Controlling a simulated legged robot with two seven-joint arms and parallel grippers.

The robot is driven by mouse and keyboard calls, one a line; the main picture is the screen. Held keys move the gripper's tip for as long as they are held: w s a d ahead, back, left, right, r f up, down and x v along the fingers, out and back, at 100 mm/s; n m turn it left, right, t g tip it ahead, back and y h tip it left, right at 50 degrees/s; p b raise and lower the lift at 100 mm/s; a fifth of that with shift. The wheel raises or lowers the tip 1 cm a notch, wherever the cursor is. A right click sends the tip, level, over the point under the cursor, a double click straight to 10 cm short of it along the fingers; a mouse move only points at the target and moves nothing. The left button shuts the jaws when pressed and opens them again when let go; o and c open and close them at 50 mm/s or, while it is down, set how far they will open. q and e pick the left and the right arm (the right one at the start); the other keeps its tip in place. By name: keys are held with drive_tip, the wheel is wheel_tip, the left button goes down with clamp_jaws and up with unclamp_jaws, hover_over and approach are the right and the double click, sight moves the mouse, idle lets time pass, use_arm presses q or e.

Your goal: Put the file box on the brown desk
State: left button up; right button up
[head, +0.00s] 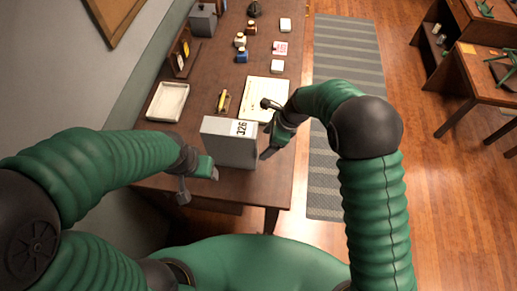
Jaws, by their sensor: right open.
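The file box (228,150) is a pale grey upright box with a white label on its top right. It appears to stand on the brown desk (262,185), near its front end, between my two grippers. My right gripper (267,129) is open at the box's right side, one finger beyond it and one close to its right edge. My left gripper (198,182) is at the box's lower left, its fingers spread and nothing between them. Whether either gripper touches the box is not clear. The box's underside is hidden.
On the desk are a white tray (167,102), a paper sheet (263,93), a yellow item (222,101), several small bottles and a dark organizer (183,50). A wall borders the left. A striped rug (345,60) and wooden floor lie right, with another table (482,80).

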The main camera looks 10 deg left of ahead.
drive_tip(key=s+d+r+n+h, duration=0.1)
drive_tip(key=s+d+r+n, duration=0.15)
drive_tip(key=d, duration=0.25)
drive_tip(key=s+d+r+n+t+h, duration=0.1)
drive_tip(key=s+d+r+n, duration=0.1)
drive_tip(key=d+n, duration=0.15)
drive_tip(key=s+d+r+n, duration=0.2)
drive_tip(key=s+d+n, duration=0.1)
drive_tip(key=d, duration=0.3)
drive_tip(key=s+d+r+n+t+h, duration=0.1)
drive_tip(key=s+d+n+t+h, duration=0.1)
drive_tip(key=s+d+n, duration=0.75)
use_arm(q)
drive_tip(key=b+x, duration=0.2)
drive_tip(key=s+b+x, duration=0.1)
drive_tip(key=b+x, duration=0.2)
drive_tip(key=shift+d+f, duration=0.2)
drive_tip(key=shift+f, duration=0.1)
use_arm(e)
drive_tip(key=shift+g, duration=0.3)
drive_tip(key=f, duration=0.2)
drive_tip(key=a+f, duration=0.1)
drive_tip(key=f, duration=0.2)
drive_tip(key=shift+w+a+f, duration=0.1)
drive_tip(key=shift+w+a, duration=0.05)
use_arm(q)
drive_tip(key=shift+a, duration=0.25)
use_arm(e)
drive_tip(key=shift+a, duration=0.25)
